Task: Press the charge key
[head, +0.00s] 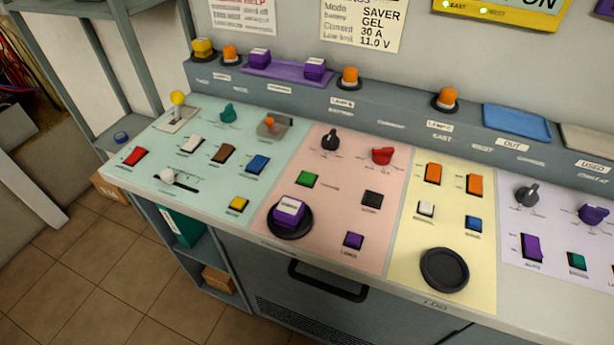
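Several coloured keys sit on the sloping control desk, and most labels are too small to read, so I cannot tell which is the charge key. The pink panel (330,225) has a green key (308,179), a dark key (372,199) and a purple key (353,240). The teal panel (215,145) has red (135,156), white (191,144), brown (223,152), blue (258,164) and yellow (239,204) keys. The yellow panel (410,240) has white (426,208) and blue (474,223) keys. The lilac panel has purple (531,246) and green (577,260) keys. Neither gripper shows.
A purple block (290,210) stands on a round black pad in the pink panel. An empty black pad (444,270) is on the yellow panel. A purple tray (287,72) with two purple blocks and a blue tray (516,122) lie on the back ledge. A black handle (328,281) juts from the front.

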